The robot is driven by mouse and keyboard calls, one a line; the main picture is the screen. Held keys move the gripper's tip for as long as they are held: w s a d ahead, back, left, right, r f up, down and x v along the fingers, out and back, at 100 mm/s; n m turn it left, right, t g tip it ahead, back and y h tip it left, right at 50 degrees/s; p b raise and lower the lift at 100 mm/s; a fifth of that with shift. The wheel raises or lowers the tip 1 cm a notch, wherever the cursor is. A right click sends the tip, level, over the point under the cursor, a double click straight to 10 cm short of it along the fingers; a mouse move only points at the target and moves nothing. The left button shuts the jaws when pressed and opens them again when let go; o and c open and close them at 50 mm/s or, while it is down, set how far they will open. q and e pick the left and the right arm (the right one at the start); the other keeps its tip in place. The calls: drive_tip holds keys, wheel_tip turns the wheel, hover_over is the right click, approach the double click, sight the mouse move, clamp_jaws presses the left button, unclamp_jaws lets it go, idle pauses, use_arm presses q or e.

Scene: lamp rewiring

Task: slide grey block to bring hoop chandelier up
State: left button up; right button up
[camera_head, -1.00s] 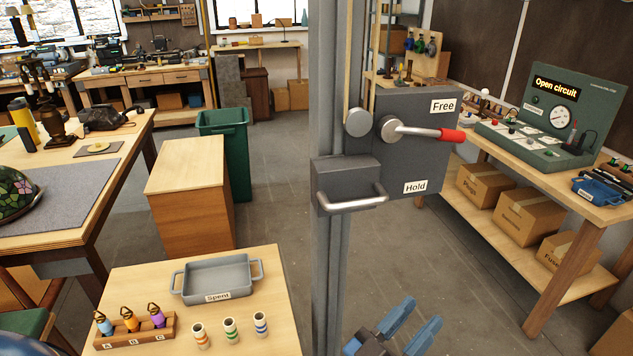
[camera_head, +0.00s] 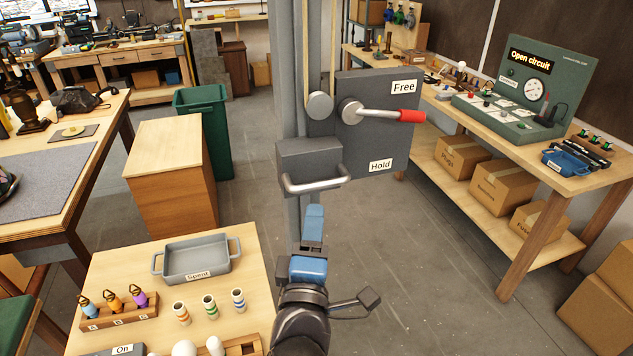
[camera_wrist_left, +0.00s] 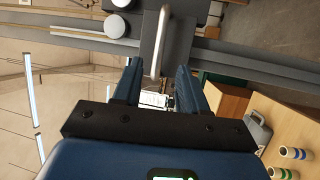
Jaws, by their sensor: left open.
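The grey block (camera_head: 308,155) sits on the upright grey post (camera_head: 287,95), with a silver bar handle (camera_head: 316,186) across its lower front. My left gripper (camera_head: 313,215) is open and empty, just below the handle in the head view. In the left wrist view the handle (camera_wrist_left: 161,42) shows beyond the tips of the open gripper (camera_wrist_left: 158,75), in line with the gap between the fingers. The handle is not gripped. My right gripper is not in view. The hoop chandelier is not seen in the head view, and I cannot make it out in the wrist view.
A grey plate (camera_head: 372,135) marked Free and Hold carries a red-tipped lever (camera_head: 385,114) pointing right. A table with a grey Spent tray (camera_head: 196,258) stands at lower left. A bench with a green test panel (camera_head: 530,95) is at right. Clear floor (camera_head: 425,250) lies between.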

sight(319, 185)
use_arm(q)
drive_tip(key=p+x, duration=0.4)
drive_tip(key=x, duration=0.4)
drive_tip(key=shift+w+r, duration=0.2)
drive_tip(key=shift+w, duration=0.15)
drive_tip(key=shift+w+d, duration=0.1)
drive_tip(key=shift+w, duration=0.5)
clamp_jaws()
